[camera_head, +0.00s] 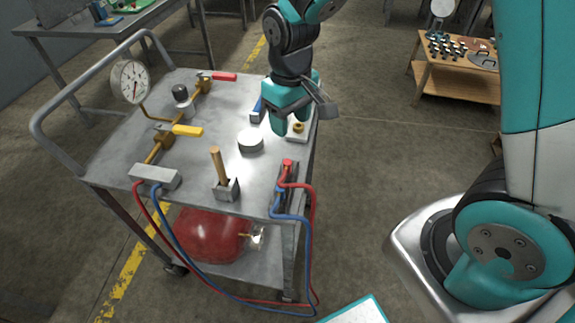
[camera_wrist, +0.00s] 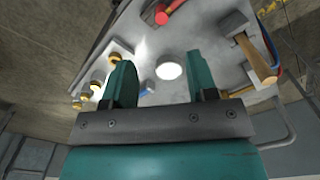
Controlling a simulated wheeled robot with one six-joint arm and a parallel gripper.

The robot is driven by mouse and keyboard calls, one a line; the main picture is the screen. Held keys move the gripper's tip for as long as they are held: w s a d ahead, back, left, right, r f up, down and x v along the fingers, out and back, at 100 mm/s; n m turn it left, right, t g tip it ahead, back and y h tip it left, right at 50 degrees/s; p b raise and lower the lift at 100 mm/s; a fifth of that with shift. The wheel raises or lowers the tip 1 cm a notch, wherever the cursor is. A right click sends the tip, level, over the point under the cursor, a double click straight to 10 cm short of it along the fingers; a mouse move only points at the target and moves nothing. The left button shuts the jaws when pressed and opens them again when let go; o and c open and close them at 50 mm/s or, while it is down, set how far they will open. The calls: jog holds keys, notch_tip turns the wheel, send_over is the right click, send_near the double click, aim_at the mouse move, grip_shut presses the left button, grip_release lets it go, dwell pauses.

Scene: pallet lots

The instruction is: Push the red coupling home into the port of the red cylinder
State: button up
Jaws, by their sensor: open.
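The red coupling (camera_head: 288,165) sits at the upper end of a dark holder on the cart's near right corner, with a red hose attached. The red cylinder (camera_head: 208,236) lies on the cart's lower shelf. A small brass fitting (camera_head: 245,236) and a pale part show at its right end; the port's opening is too small to make out. My gripper (camera_head: 293,125) is open above the cart's right side, beyond the coupling and apart from it. The wrist view shows its two teal fingers (camera_wrist: 163,88) apart with nothing held.
The cart top carries a white disc (camera_head: 250,141), a wooden-handled tool (camera_head: 218,170), a brass fitting on a white plate (camera_head: 297,128), a gauge (camera_head: 130,82) and a yellow valve handle (camera_head: 187,130). Red and blue hoses (camera_head: 312,240) hang off the near side.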

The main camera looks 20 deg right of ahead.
aim_at(287, 162)
notch_tip(287, 162, down, 9)
jog(key=shift+f, duration=0.15)
jog(key=shift+w+a+f+p, duration=0.1)
jog(key=shift+w+f+p, duration=0.2)
jog(key=shift+f, duration=1)
jog(key=shift+w+a+f+p, duration=0.1)
jog(key=shift+f+p, duration=0.25)
jog(key=shift+f, duration=0.95)
jog(key=c, duration=1)
